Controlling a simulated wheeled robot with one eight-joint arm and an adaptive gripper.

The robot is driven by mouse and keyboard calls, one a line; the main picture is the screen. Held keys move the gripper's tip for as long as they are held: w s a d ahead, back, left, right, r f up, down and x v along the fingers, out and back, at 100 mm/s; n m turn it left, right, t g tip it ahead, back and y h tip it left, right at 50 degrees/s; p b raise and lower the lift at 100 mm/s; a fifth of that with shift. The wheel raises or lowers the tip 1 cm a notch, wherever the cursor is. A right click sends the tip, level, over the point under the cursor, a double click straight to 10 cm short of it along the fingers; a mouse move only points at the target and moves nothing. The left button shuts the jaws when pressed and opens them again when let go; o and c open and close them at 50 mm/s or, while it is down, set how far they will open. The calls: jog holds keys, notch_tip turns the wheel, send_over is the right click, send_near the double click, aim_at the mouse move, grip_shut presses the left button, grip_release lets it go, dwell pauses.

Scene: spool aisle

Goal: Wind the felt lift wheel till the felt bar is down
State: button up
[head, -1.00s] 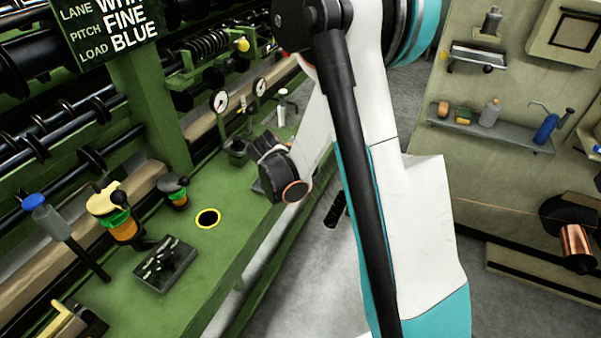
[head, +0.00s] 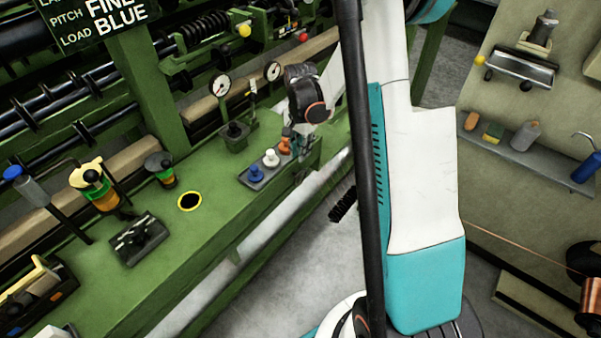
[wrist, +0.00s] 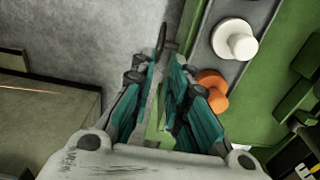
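My gripper (wrist: 160,80) points down past the front edge of the green bench, its two teal fingers apart with a narrow gap between them. In the head view my gripper (head: 300,160) is small and partly hidden by my wrist. A thin dark piece (wrist: 163,38), perhaps the felt lift wheel seen edge-on, shows just beyond the fingertips; I cannot tell whether they touch it. I cannot identify the felt bar for certain in either view.
A grey plate with blue, white (head: 271,157) and orange (head: 285,146) knobs lies beside my gripper; the orange knob (wrist: 212,88) is close to the right finger. Gauges (head: 220,86) stand behind. A black bristly piece (head: 343,204) juts below the bench edge.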

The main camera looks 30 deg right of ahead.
aim_at(301, 170)
notch_tip(301, 170, down, 11)
jog(key=b, duration=0.4)
grip_shut()
